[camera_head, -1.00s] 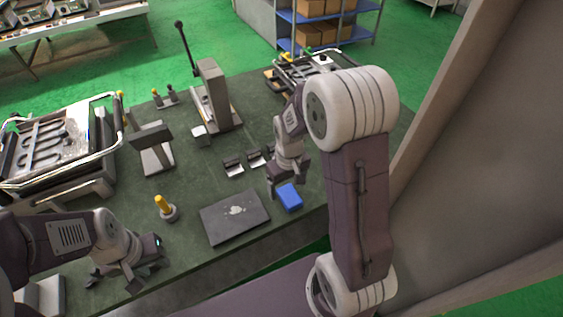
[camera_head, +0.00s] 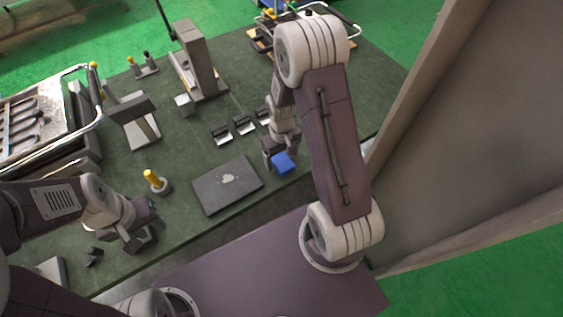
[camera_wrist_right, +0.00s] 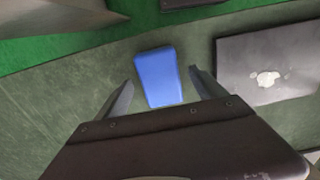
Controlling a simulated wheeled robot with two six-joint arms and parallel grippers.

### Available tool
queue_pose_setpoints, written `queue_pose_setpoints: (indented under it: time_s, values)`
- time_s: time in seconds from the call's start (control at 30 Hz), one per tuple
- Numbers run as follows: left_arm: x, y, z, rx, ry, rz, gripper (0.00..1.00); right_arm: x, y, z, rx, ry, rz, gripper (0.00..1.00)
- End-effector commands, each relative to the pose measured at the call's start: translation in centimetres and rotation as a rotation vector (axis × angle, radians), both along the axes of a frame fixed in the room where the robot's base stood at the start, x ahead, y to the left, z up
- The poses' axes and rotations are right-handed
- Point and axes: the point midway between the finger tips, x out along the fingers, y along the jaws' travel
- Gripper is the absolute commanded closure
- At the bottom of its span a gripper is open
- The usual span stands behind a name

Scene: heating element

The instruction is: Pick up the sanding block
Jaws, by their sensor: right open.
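The sanding block is most likely the blue block (camera_head: 284,162), which lies on the dark green table near its front edge. In the right wrist view the blue block (camera_wrist_right: 158,77) sits ahead of and partly between the fingertips. My right gripper (camera_head: 280,150) is just above it; in the wrist view the right gripper (camera_wrist_right: 160,85) is open and empty, one finger on each side. My left gripper (camera_head: 120,242) hangs over the table's front left; its fingers look spread with nothing between them.
A dark flat plate with a pale logo (camera_head: 227,185) lies left of the block. A yellow-topped peg (camera_head: 152,178) stands farther left. Small dark brackets (camera_head: 243,125) lie behind the plate. A grey press-like stand (camera_head: 195,60) and a metal-railed tray (camera_head: 45,110) stand farther back.

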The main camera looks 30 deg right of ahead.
Motion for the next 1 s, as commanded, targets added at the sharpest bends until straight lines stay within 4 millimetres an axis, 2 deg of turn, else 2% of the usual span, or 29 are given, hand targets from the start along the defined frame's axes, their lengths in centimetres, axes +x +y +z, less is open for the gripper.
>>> queue_pose_setpoints:
  time_s: [0.1, 0.33, 0.37, 0.5, 0.6, 0.87, 1.0]
  values:
    - [0.0, 0.0, -0.2, 0.000, 0.000, 0.000, 0.64, 0.0, 0.0, -1.6, 0.000, 0.001, 0.001, 0.20]
    - [0.0, 0.0, -0.2, 0.000, 0.000, 0.000, 0.64, 0.1, 0.0, -1.8, 0.000, -0.002, 0.001, 0.20]
    - [0.0, 0.0, -0.2, 0.000, 0.000, 0.000, 0.64, 0.1, 0.0, -1.8, 0.000, -0.002, 0.001, 0.26]
    - [0.0, 0.0, -0.2, 0.000, 0.000, 0.000, 0.64, 0.1, 0.1, -1.8, 0.000, -0.002, 0.001, 0.65]
    - [0.0, 0.0, -0.2, 0.000, 0.000, 0.000, 0.64, 0.1, 0.1, -1.8, 0.000, -0.002, 0.001, 0.90]
    - [0.0, 0.0, -0.1, 0.000, 0.000, 0.000, 0.64, 0.1, 0.1, -1.6, 0.000, -0.002, 0.001, 0.90]
    - [0.0, 0.0, 0.0, 0.000, 0.000, 0.000, 0.64, 0.2, 0.0, -0.3, -0.001, -0.005, 0.001, 0.90]
